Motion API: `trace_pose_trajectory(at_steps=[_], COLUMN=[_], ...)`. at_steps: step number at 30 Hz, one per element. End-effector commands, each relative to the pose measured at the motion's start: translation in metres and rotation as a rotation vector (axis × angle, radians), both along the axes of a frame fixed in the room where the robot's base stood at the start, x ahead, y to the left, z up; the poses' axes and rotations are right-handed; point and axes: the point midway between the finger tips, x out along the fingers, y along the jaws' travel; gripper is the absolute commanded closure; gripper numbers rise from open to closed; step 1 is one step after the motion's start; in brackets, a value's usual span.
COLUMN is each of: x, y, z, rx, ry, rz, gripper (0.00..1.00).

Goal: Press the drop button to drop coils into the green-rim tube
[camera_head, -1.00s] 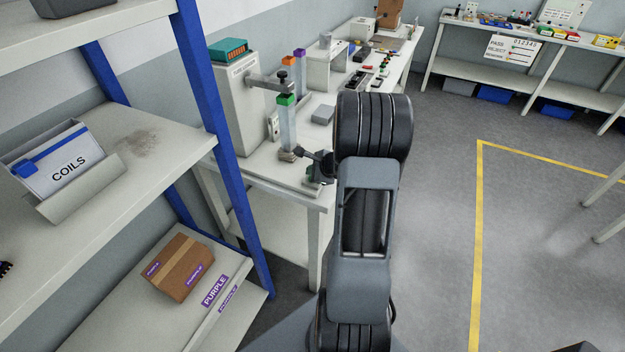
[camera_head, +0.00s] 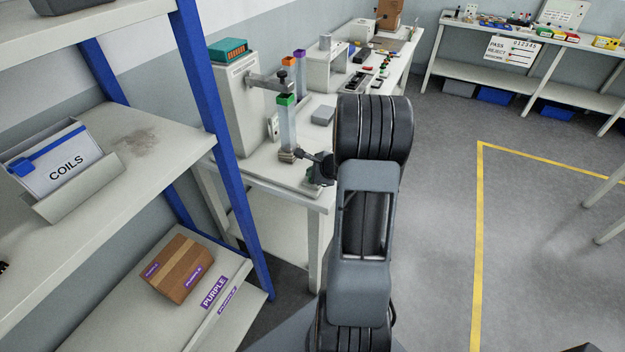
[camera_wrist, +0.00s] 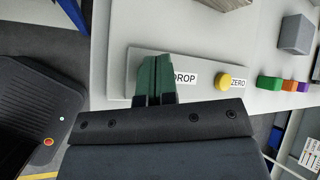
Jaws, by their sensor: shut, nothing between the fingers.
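The green-rim tube (camera_head: 286,122) stands upright on the bench beside the white machine in the head view. My gripper (camera_wrist: 153,62) is shut and empty, with its green fingers together over a button plate (camera_wrist: 203,68) in the wrist view. The DROP label (camera_wrist: 185,78) shows just right of the fingers. The drop button itself is not visible; the fingers cover the plate left of the label. I cannot tell whether the fingertips touch it. A yellow button (camera_wrist: 223,82) sits farther right beside the ZERO label (camera_wrist: 238,83).
Orange-rim (camera_head: 289,62) and purple-rim (camera_head: 300,58) tubes stand behind the green-rim one. A grey block (camera_head: 322,115) lies on the bench. A shelf rack with a COILS bin (camera_head: 66,165) and a cardboard box (camera_head: 178,268) is at the left. Open floor lies right.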

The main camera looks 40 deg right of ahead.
Motion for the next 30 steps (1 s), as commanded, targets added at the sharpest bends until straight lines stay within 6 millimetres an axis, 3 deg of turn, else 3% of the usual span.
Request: trace_pose_trajectory(at_steps=[20, 30], x=[0.0, 0.0], y=[0.0, 0.0], z=[-0.005, 0.006], rx=[0.0, 0.0], ry=[0.001, 0.001], rz=[0.0, 0.001], gripper=[1.0, 1.0])
